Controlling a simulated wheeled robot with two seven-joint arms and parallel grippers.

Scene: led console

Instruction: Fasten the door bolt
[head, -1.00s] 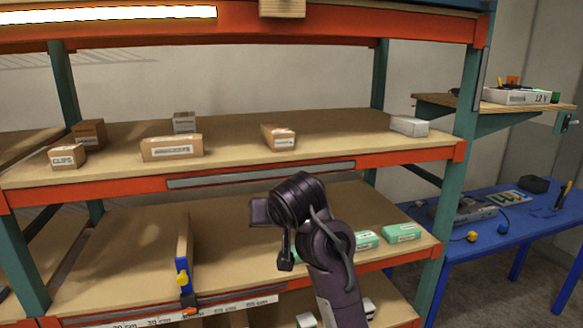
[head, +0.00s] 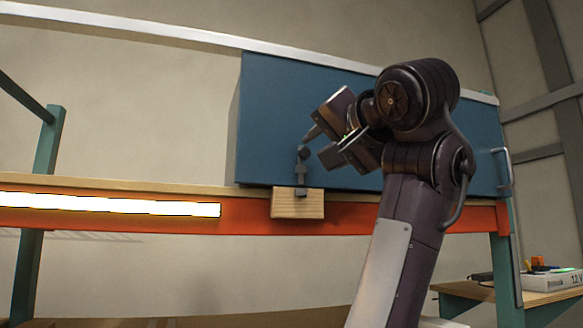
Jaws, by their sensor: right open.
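The door bolt (head: 301,171) is a small dark grey fitting with a round knob, low on the front of a blue cabinet (head: 275,100). A light wooden block (head: 298,208) sits on the shelf edge right below the bolt. My right gripper (head: 310,144) comes in from the right and is open, its fingers pointing left and down beside the bolt's knob. I cannot tell whether a finger touches the knob. My left gripper is out of view.
The cabinet stands on the top shelf, with an orange beam (head: 400,220) along its front. A lit white strip (head: 110,205) runs along the beam at left. A metal handle (head: 506,168) sticks out at the cabinet's right. A side shelf with a white box (head: 552,281) is at lower right.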

